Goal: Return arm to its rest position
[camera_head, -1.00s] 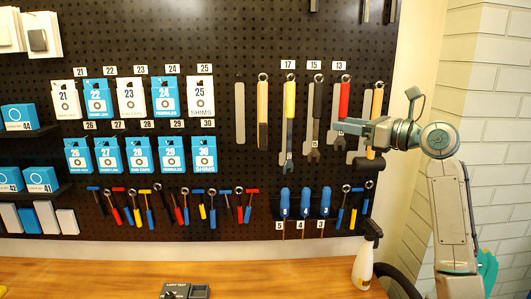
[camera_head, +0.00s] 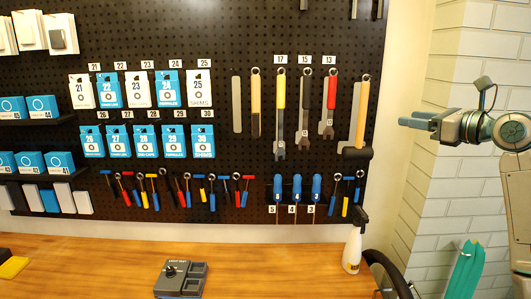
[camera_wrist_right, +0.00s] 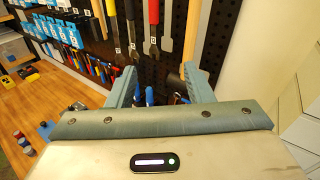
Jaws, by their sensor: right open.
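My right gripper (camera_head: 418,119) is at the right of the head view, in front of the white brick wall and clear of the pegboard. In the right wrist view its two fingers (camera_wrist_right: 162,88) stand wide apart with nothing between them. Hanging tools show beyond the fingers, including a red-handled wrench (camera_head: 329,92) and a hammer (camera_head: 360,110). These tools hang on the black pegboard (camera_head: 225,35), apart from the gripper. My left gripper is not in view.
The wooden table (camera_head: 100,265) runs along the bottom with a grey device (camera_head: 182,278) on it. A white spray bottle (camera_head: 352,248) stands at its right end. A teal object (camera_head: 464,270) is at lower right. Free space lies between the pegboard and my right arm.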

